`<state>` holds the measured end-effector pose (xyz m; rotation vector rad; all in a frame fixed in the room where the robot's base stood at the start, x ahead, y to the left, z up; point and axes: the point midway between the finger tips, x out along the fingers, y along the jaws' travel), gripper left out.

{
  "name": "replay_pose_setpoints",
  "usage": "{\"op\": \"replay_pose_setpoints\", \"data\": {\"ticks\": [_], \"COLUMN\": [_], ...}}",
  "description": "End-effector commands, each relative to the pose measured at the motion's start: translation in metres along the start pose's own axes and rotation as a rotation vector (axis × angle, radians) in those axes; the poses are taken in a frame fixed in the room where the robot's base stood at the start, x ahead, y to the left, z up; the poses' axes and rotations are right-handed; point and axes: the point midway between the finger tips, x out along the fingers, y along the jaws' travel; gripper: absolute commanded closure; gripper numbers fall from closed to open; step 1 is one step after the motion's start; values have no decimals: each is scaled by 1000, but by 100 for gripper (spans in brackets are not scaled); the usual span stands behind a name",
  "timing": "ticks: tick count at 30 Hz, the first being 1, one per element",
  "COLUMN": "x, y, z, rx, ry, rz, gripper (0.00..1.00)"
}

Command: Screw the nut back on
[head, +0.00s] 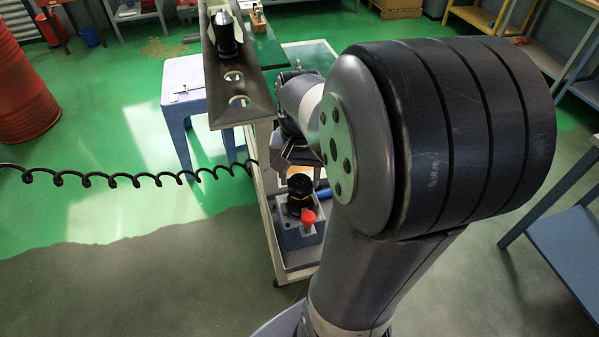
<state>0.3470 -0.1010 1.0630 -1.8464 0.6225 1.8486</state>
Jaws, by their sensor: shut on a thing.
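A black tool holder (300,190) with a thin yellowish ring stands upright in a blue-grey fixture (291,236) on the cart. A red knob (308,217) sits on the fixture's front. My gripper (291,163) is just above the holder, partly covered by my own arm. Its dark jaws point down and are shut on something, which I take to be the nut. The nut is too hidden to make out clearly, and I cannot tell whether it touches the holder.
A metal rack rail (238,112) with round holes runs at the cart's left, close to my arm, and carries another black tool holder (228,36). A coiled black hose (120,178) crosses at left. A blue stool (184,100) stands behind. Floor at lower left is clear.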

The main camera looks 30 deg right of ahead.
Motion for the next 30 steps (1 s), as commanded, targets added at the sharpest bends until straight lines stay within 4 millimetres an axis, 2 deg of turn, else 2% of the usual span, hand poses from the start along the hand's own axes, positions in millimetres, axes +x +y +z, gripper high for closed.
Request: {"op": "replay_pose_setpoints", "data": {"ticks": [13,24,30], "x": [-2,-2,-1], "y": [0,1,2], "z": [-1,0,0], "rx": [69,472,557], "ry": [4,3,3], "rz": [0,-1,-1], "gripper": [81,81,81]}}
